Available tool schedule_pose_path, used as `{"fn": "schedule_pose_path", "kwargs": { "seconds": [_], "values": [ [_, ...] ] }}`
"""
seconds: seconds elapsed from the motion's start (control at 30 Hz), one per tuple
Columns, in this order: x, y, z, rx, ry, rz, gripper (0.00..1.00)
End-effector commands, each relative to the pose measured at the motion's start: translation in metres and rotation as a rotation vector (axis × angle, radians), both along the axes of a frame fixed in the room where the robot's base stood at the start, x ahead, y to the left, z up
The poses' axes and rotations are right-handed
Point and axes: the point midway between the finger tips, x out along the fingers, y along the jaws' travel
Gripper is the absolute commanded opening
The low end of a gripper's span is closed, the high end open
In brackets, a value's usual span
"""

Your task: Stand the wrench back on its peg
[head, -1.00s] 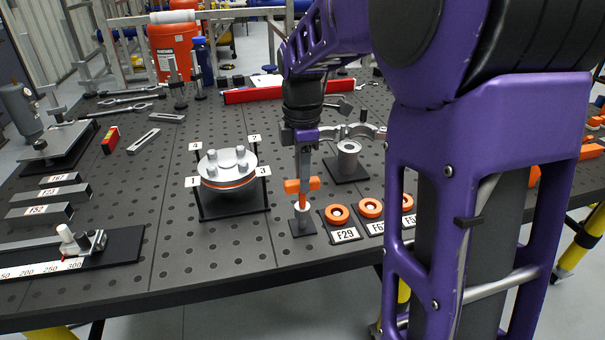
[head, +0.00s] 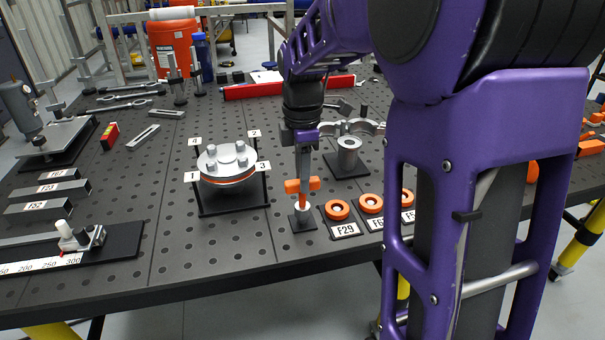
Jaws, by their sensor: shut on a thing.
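The wrench (head: 302,187) is an upright tool with an orange crossbar and a pale collar at its lower end. My gripper (head: 304,174) points straight down and is shut on the upper part of the wrench. The wrench's lower end is over the small dark square peg base (head: 303,222), near the front of the bench. The peg itself is hidden, and I cannot tell how far the wrench is seated on it.
A bolted round flange (head: 226,163) on a black stand is close on the left. Orange rings (head: 337,210) with labels lie just right. A grey post on a plate (head: 348,158) stands behind. The bench's front edge is near. Bare bench (head: 165,225) lies front left.

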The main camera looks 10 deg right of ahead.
Motion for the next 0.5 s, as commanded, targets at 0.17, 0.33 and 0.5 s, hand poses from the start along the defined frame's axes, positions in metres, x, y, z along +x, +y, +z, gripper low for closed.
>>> {"fn": "schedule_pose_path", "kwargs": {
  "seconds": [0.17, 0.33, 0.5],
  "values": [
    [0.0, 0.0, -0.0041, 0.0, 0.0, 0.0, 0.0],
    [0.0, 0.0, -0.0075, 0.0, 0.0, 0.0, 0.0],
    [0.0001, 0.0, -0.0108, 0.0, -0.001, 0.0, 0.0]
  ]
}}
